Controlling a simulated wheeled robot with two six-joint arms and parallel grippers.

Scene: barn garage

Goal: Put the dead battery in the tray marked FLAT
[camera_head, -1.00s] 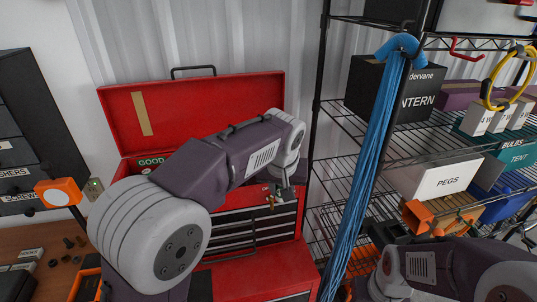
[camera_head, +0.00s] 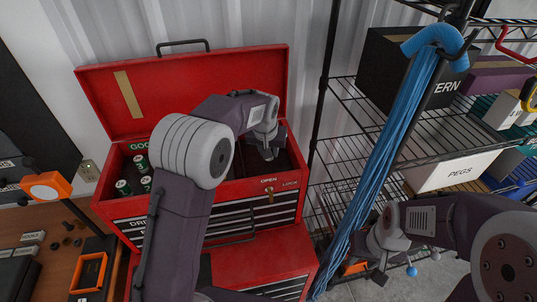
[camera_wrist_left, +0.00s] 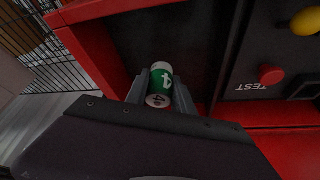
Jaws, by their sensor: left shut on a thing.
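My left gripper (camera_head: 268,150) reaches into the right part of the open red toolbox (camera_head: 215,258). In the left wrist view, the left gripper (camera_wrist_left: 160,94) is shut on a green and white battery (camera_wrist_left: 161,76), with dark open space beyond it. The toolbox's left compartment has a GOOD label (camera_head: 138,146), partly hidden by my left arm, and a few green and white batteries (camera_head: 124,187). I see no FLAT marking. My right gripper (camera_head: 377,279) is low by the shelf; its finger gap is unclear.
The wrist view shows a panel marked TEST (camera_wrist_left: 252,87) with a red button (camera_wrist_left: 271,75) and a yellow knob (camera_wrist_left: 306,21). A wire shelf (camera_head: 440,135) with a hanging blue cable bundle (camera_head: 392,135) stands right. An orange-fronted device (camera_head: 47,186) is left, above the bench.

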